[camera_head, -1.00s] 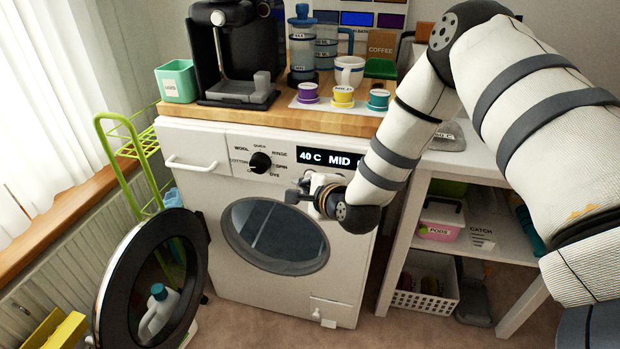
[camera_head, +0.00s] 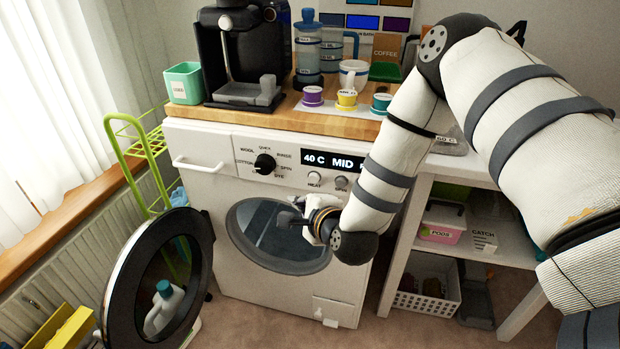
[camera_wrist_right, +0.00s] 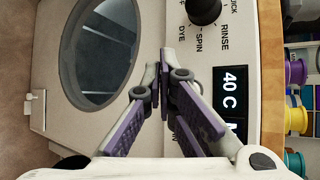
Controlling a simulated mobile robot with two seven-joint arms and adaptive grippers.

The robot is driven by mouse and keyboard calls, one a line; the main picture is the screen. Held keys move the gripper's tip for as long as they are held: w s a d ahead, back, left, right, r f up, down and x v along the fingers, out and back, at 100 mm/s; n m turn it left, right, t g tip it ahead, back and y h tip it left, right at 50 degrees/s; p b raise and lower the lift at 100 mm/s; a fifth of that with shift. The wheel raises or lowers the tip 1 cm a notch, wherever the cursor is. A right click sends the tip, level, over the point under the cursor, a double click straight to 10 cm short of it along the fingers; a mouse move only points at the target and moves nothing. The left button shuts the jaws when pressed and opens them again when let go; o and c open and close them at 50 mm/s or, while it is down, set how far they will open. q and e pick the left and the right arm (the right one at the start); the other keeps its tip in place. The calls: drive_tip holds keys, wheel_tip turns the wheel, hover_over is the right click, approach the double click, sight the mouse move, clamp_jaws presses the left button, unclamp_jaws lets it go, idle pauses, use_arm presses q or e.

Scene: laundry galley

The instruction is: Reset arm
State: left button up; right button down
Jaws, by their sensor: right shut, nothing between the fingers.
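My right gripper (camera_head: 288,219) is shut and empty. In the head view it hangs in front of the washing machine (camera_head: 215,240), over the upper right of its round window (camera_head: 265,240) and below the control panel. In the right wrist view the purple-padded fingers (camera_wrist_right: 160,82) meet at their tips, between the round window (camera_wrist_right: 98,50) and the panel with the black dial (camera_wrist_right: 203,10) and the "40 C" display (camera_wrist_right: 230,100). I cannot tell how far the fingertips are from the machine front. My left gripper is not in view.
The wooden worktop (camera_head: 235,115) carries a coffee machine (camera_head: 238,50), cups and pots. A white shelf unit (camera_head: 408,240) stands right, below my right arm.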

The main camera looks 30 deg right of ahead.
drive_tip(key=s+a+f+n+g+y, duration=0.1)
drive_tip(key=s+a+f+n+g, duration=0.3)
drive_tip(key=s+f+n, duration=0.45)
drive_tip(key=s+a+f+n+g+y, duration=0.2)
drive_tip(key=s+a+f+n+g, duration=0.3)
drive_tip(key=s, duration=0.7)
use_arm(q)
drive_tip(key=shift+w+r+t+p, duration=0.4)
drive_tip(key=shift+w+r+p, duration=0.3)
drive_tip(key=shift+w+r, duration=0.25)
use_arm(e)
drive_tip(key=s+d+f+n+g, duration=0.1)
drive_tip(key=s+n+g, duration=0.5)
drive_tip(key=s, duration=1.7)
drive_tip(key=d+n, duration=0.1)
drive_tip(key=n, duration=0.2)
drive_tip(key=shift+s+f+n+h, duration=0.2)
drive_tip(key=shift+s+n+h, duration=0.1)
drive_tip(key=shift+n+h, duration=0.1)
drive_tip(key=shift+w, duration=0.1)
